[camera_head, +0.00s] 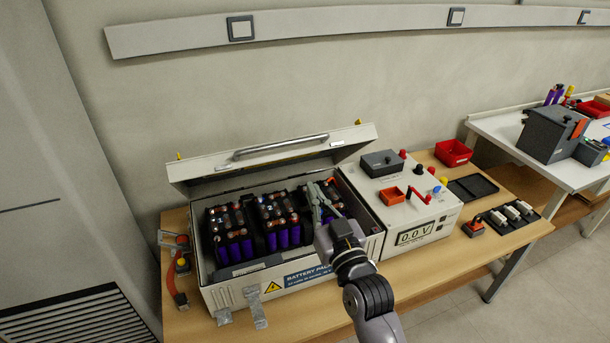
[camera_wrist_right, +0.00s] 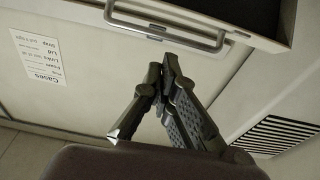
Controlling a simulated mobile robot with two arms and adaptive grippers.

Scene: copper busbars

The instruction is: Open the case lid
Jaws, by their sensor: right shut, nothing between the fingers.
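The battery case (camera_head: 220,290) stands on the wooden table with its lid (camera_head: 200,170) raised along the back edge. The case is open and several purple-wrapped cell packs (camera_head: 283,238) show inside. A metal handle (camera_head: 280,147) runs along the lid. In the right wrist view the handle (camera_wrist_right: 170,38) and the lid (camera_wrist_right: 272,38) show at the top, beyond the fingertips. My right gripper (camera_head: 318,192) is shut and empty over the right part of the case, in front of the lid. Its closed fingers also show in the right wrist view (camera_wrist_right: 162,75), apart from the handle. My left gripper is not in view.
A white meter box (camera_head: 400,205) reading 0.0 V stands close to the case's right side. A red bin (camera_head: 453,152), a black tray (camera_head: 472,187) and a terminal block (camera_head: 512,215) lie farther right. Loose cables and connectors (camera_head: 180,265) are at the left table edge. A wall is behind.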

